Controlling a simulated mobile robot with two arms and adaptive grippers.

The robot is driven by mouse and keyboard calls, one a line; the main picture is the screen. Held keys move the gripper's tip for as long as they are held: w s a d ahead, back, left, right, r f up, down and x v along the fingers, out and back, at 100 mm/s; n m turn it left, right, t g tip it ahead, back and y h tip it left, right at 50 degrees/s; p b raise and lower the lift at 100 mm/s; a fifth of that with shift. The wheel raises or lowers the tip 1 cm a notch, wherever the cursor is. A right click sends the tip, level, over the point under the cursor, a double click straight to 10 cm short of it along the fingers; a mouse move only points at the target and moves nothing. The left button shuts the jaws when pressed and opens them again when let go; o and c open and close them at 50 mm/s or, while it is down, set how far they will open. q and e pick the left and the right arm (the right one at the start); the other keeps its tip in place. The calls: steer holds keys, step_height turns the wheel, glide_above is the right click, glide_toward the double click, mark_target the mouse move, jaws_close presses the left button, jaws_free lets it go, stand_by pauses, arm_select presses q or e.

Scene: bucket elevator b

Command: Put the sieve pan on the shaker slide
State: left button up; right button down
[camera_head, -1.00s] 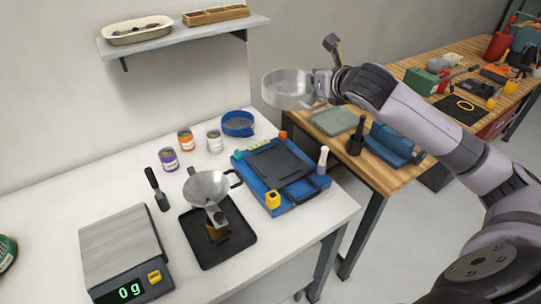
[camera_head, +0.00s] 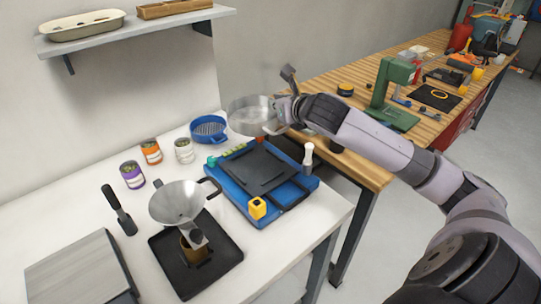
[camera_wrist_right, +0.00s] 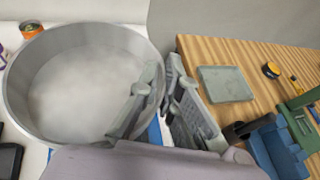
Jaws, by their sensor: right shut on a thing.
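The sieve pan (camera_head: 247,113) is a round, shallow, silvery metal pan. My right gripper (camera_head: 279,113) is shut on its right rim and holds it up, roughly level, above the back edge of the shaker. The wrist view shows the pan (camera_wrist_right: 75,85) from above, with the fingers (camera_wrist_right: 155,100) on either side of its wall; it looks empty. The shaker is a blue unit on the white bench, with a dark flat slide plate (camera_head: 258,168) on top. The pan is apart from the slide. My left gripper is not in view.
A blue sieve (camera_head: 208,131) lies behind the shaker. A metal funnel (camera_head: 180,203) stands over a black tray (camera_head: 222,262) at the front. Several small cans, a scale (camera_head: 80,270) and a wooden workbench (camera_head: 350,165) surround it. A wall shelf (camera_head: 130,30) hangs at upper left.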

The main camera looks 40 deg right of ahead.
step_height(320, 180, down, 15)
steer(key=shift+f, duration=0.1)
stand_by(0.4)
steer(key=c, duration=1.8)
jaws_free()
steer(key=v, duration=1.2)
steer(key=shift+b, duration=0.4)
